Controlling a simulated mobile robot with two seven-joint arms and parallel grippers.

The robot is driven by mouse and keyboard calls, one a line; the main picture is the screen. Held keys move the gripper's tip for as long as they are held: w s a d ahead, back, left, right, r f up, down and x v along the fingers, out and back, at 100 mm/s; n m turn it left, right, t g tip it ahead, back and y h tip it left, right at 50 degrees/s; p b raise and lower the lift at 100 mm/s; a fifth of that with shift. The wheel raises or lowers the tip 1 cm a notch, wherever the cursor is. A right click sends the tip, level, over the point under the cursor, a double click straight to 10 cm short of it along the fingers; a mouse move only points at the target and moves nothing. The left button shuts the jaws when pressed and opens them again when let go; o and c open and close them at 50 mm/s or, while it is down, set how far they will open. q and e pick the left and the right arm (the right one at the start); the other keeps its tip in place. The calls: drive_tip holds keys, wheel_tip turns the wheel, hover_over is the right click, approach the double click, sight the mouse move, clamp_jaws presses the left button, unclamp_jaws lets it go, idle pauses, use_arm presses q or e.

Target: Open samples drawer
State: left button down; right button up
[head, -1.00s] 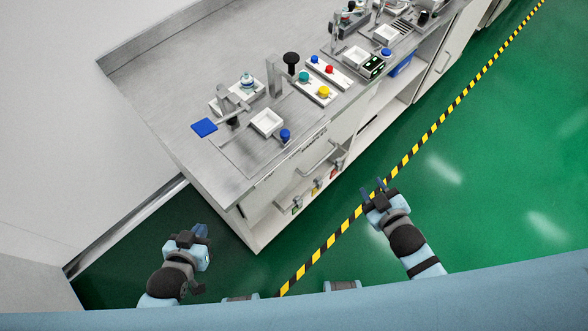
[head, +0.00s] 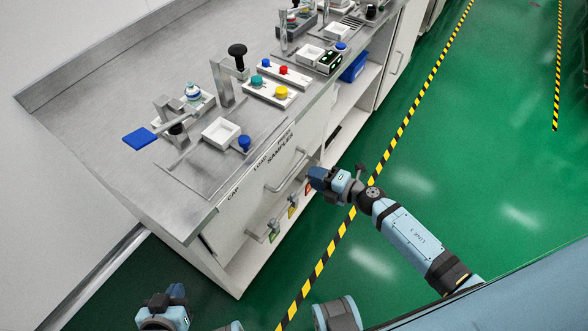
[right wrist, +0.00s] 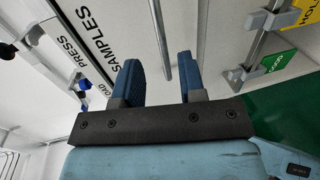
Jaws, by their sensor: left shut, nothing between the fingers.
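The drawer front labelled SAMPLES (head: 262,178) is in the side of the steel bench and looks flush with it. Its bar handle (head: 287,172) runs along the front. My right gripper (head: 314,178) is just right of the handle in the head view. In the right wrist view, its two blue fingers (right wrist: 160,82) are apart, and the handle bar (right wrist: 160,42) is beyond the gap between the tips, with no contact visible. My left gripper (head: 176,292) is shut and empty, low at the bottom left, away from the bench.
Below the drawer is a rail with coloured tags (head: 292,212), close to my right gripper. The bench top (head: 130,95) holds a white tray (head: 221,132), a button panel (head: 272,94) and a blue paddle (head: 139,139). The green floor right of the bench is open.

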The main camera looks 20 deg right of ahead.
sight(294, 168)
drive_tip(key=x, duration=0.8)
drive_tip(key=shift+b, duration=0.35)
drive_tip(key=shift+d, duration=0.1)
drive_tip(key=shift+c, duration=0.4)
clamp_jaws()
